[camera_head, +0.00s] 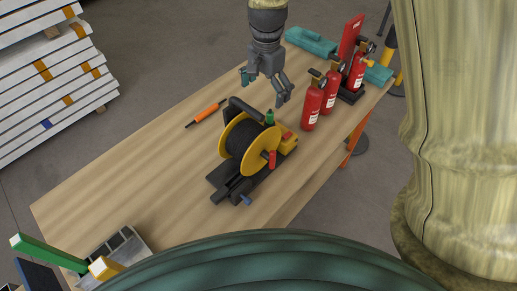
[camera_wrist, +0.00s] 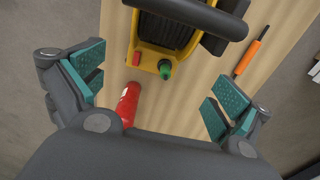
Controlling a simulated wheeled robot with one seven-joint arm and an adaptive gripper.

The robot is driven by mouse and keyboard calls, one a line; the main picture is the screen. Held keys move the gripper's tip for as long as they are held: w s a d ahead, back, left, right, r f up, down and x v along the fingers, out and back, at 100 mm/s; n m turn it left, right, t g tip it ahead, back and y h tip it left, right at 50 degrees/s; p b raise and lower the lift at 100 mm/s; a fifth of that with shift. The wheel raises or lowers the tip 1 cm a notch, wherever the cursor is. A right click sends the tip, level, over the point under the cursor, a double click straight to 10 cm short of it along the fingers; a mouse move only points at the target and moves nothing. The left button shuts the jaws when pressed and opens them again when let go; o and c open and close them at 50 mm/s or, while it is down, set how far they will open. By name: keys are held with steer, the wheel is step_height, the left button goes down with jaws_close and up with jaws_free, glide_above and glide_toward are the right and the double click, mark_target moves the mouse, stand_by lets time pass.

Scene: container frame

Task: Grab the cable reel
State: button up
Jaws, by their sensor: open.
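The cable reel (camera_head: 240,150) stands on the wooden table (camera_head: 120,180). It has yellow side discs, a dark drum, a black frame with a black top handle, and a yellow box with a green part and a red part on it. My gripper (camera_head: 264,90) is open and empty, above the table and behind the reel in the head view. In the wrist view the reel (camera_wrist: 172,32) shows at the top, partly cut off, beyond the spread teal fingertips of my gripper (camera_wrist: 155,90). The fingers appear apart from it.
Several red fire extinguishers (camera_head: 312,106) stand right of my gripper; one red body (camera_wrist: 127,104) shows between the fingers in the wrist view. An orange screwdriver (camera_head: 207,114) lies left of the reel. A grey tray (camera_head: 128,247) is at the near left. The table's left half is mostly clear.

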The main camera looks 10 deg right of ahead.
steer(key=shift+s+a+f+p, duration=0.1)
steer(key=shift+f+p, duration=0.6)
steer(key=shift+f, duration=1.05)
steer(key=shift+s+f+p, duration=0.1)
steer(key=shift+f+p, duration=0.6)
steer(key=shift+f, duration=1.05)
steer(key=shift+f+p, duration=0.55)
steer(key=shift+f, duration=1.1)
steer(key=c, duration=1.6)
steer(key=shift+w, duration=0.1)
steer(key=shift+c, duration=0.8)
steer(key=shift+r, duration=0.15)
